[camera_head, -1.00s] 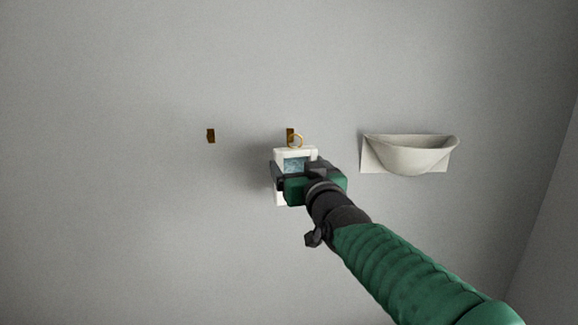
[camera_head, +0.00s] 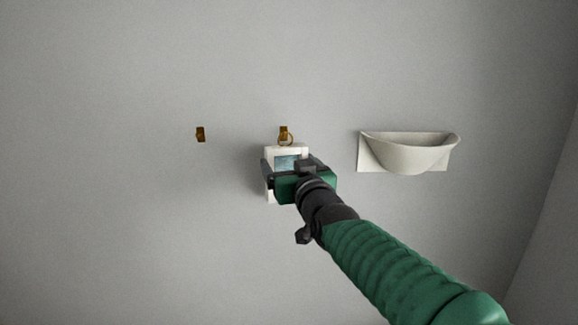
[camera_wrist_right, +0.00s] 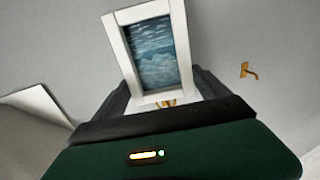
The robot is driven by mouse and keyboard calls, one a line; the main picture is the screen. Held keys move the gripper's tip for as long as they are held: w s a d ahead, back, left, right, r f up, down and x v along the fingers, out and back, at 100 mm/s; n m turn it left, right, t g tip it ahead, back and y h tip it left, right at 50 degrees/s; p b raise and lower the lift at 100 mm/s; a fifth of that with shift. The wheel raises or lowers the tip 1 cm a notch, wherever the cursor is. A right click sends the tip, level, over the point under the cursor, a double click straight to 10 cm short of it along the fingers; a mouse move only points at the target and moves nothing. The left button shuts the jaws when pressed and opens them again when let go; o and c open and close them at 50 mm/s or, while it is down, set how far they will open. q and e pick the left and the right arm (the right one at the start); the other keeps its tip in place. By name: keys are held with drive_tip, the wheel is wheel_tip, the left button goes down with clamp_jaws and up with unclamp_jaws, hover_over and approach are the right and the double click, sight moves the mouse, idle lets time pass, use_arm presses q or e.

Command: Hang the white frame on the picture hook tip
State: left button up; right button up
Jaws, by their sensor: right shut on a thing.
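The white frame (camera_head: 272,152), with a blue-grey picture in it, is held close to the wall by my right gripper (camera_head: 290,175). The right wrist view also shows the frame (camera_wrist_right: 119,43) between the dark fingers of the gripper (camera_wrist_right: 165,97). A thin gold ring (camera_head: 290,142) stands above the frame's top edge. It overlaps the lower part of the brass picture hook (camera_head: 283,130) on the wall. I cannot tell whether the ring is around the hook tip or only in front of it. My left gripper is out of view.
A second brass hook (camera_head: 200,134) is on the wall to the left; it also shows in the right wrist view (camera_wrist_right: 248,71). A pale half-bowl wall fixture (camera_head: 408,153) is to the right. The wall between them is otherwise bare. A side wall meets it at far right.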

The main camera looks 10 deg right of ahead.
drive_tip(key=shift+w+a+f, duration=0.15)
drive_tip(key=shift+a, duration=0.2)
drive_tip(key=o, duration=1.4)
drive_tip(key=shift+d, duration=0.1)
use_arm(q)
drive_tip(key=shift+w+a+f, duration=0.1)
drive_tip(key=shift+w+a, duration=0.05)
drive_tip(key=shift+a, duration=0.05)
use_arm(e)
drive_tip(key=shift+o, duration=0.2)
drive_tip(key=shift+d, duration=0.15)
